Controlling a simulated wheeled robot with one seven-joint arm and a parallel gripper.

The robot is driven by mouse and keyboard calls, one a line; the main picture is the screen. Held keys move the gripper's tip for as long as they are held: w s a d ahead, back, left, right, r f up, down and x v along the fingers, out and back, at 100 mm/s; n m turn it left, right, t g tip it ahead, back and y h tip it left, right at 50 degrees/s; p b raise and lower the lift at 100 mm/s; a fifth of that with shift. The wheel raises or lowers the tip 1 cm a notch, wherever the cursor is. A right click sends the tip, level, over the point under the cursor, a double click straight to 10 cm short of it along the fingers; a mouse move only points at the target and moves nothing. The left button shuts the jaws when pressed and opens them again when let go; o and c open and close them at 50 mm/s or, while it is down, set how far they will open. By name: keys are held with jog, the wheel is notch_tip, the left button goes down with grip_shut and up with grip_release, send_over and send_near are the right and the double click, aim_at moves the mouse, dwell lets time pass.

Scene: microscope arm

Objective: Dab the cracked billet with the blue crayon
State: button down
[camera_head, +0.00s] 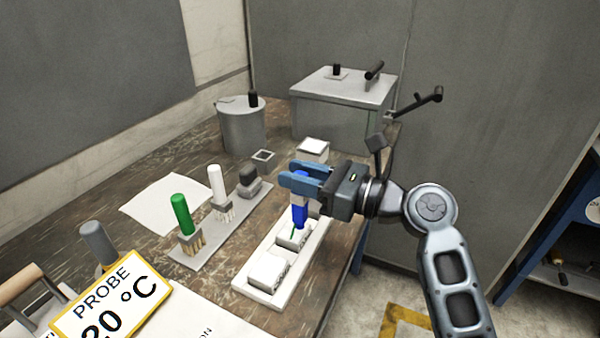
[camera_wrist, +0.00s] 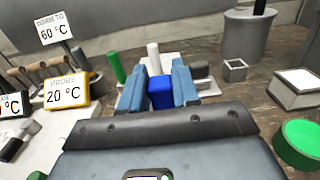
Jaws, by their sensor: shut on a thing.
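My gripper (camera_head: 306,180) is shut on the blue crayon (camera_head: 299,214), which points down. In the wrist view my gripper (camera_wrist: 158,80) has the crayon (camera_wrist: 160,93) between its blue fingers. In the head view the crayon's lower end is at the middle billet (camera_head: 291,237) on a white tray (camera_head: 252,288); I cannot tell whether it touches. That billet carries a dark green line; I cannot tell if it is a crack or a mark. A front billet (camera_head: 266,272) is pale with dark lettering on its side. The tray's far end is partly hidden by my gripper.
A rack (camera_head: 192,258) left of the tray holds a green crayon (camera_head: 181,214) and a white crayon (camera_head: 217,183), with a dark grey piece (camera_head: 249,180) at its far end. A yellow-framed 20 °C probe sign (camera_head: 108,304) stands front left. A metal box (camera_head: 342,100) stands behind.

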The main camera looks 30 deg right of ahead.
jog(key=shift+r+p, duration=2.4)
jog(key=shift+r, duration=0.15)
jog(key=shift+d, duration=0.1)
